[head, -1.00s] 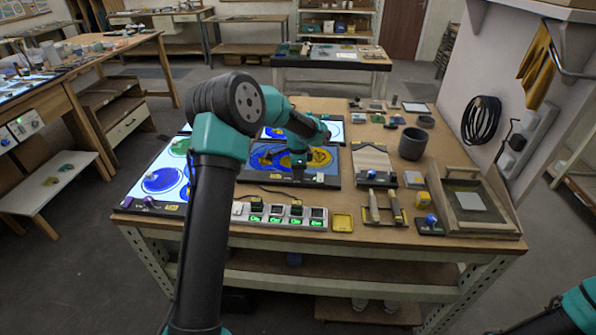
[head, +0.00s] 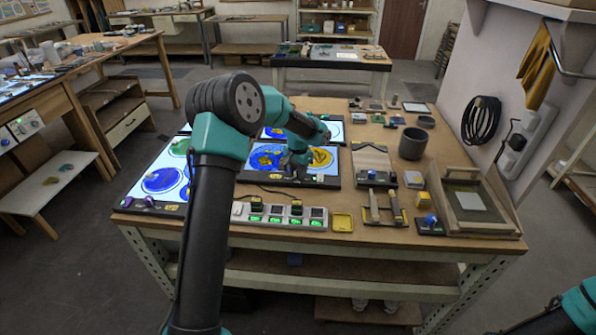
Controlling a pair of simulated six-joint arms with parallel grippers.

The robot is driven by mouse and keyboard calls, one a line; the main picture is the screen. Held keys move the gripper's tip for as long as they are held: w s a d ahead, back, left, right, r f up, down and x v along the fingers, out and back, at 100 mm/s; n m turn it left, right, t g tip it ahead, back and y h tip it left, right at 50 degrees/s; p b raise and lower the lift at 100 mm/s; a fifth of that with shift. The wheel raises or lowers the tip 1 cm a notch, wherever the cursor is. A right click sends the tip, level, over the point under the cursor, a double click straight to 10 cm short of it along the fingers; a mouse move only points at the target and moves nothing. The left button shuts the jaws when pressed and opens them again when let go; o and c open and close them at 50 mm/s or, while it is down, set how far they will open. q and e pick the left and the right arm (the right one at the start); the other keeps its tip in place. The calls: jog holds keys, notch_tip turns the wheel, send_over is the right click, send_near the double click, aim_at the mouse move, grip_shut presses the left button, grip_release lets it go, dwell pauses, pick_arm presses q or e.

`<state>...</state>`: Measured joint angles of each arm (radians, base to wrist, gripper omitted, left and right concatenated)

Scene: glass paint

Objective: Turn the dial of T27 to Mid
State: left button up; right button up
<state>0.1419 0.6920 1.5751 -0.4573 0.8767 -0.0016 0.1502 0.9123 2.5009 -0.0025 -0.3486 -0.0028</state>
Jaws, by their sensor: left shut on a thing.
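My left gripper (head: 292,173) is at the front edge of the middle lit panel (head: 331,180), which has blue and yellow glass on it. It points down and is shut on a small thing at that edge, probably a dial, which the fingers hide. A left lit panel (head: 133,196) has dark purple knobs (head: 149,201) on its front edge. A small box with a blue knob (head: 430,220) stands at the bench's right front. I cannot read T27 or Mid on any label. My right gripper is out of view; only part of that arm shows at the lower right.
A power strip (head: 245,213) with green-lit switches lies along the bench front. My left arm hides part of the left panel.

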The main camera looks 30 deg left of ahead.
pick_arm(q)
jog(key=shift+n, duration=0.4)
jog(key=o, duration=0.9)
jog(key=shift+o, duration=0.2)
notch_tip(320, 180, up, 17)
jog(key=shift+r, duration=0.2)
dwell(0.5)
